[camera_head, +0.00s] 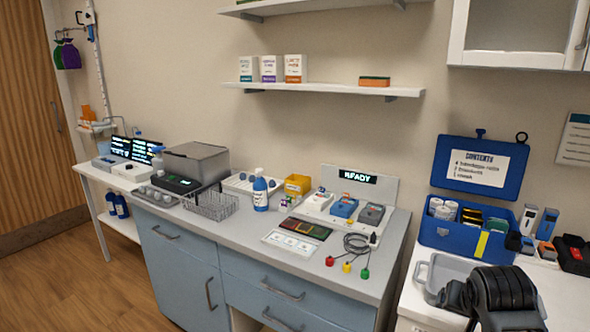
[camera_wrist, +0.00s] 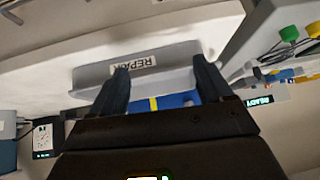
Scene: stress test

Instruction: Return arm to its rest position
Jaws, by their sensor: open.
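My arm (camera_head: 495,292) shows as a dark jointed part at the lower right of the head view, over the white right-hand table. My gripper (camera_wrist: 160,67) shows in the wrist view with its two dark fingers spread apart and nothing held between them. I cannot tell how far the fingers are from the tray.
An open blue case (camera_head: 455,238) with supplies stands behind my arm. Handheld devices (camera_head: 548,224) stand right of it. A grey counter (camera_head: 235,232) with several instruments lies to the left, with a gap before the white table (camera_head: 412,300). Shelves (camera_head: 330,90) hang above.

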